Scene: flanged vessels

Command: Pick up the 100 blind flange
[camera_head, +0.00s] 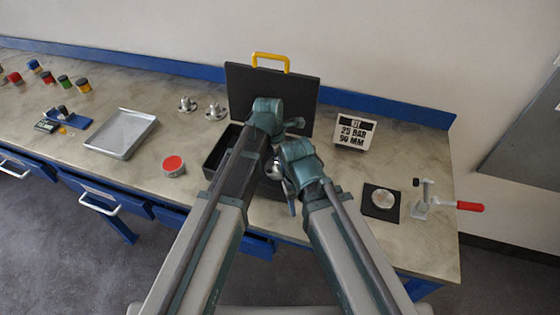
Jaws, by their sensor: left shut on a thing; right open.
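My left gripper (295,123) is the higher one, in front of the open black case (273,92). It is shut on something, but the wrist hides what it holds. My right gripper (291,203) is lower and open, pointing down near the case's front right. A rounded silvery thing (273,169) shows between the two arms; I cannot tell whether it is a flange. A flat silver disc (383,198) lies on a black square pad (369,208) at the right. No size marking is readable on any flange, so I cannot tell which is the 100 blind flange.
A metal tray (122,151) and a red-topped round tin (174,165) lie further left. A sign (355,132) reads 25 BAR 90 MM. A red-handled clamp (424,203) is at the right edge.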

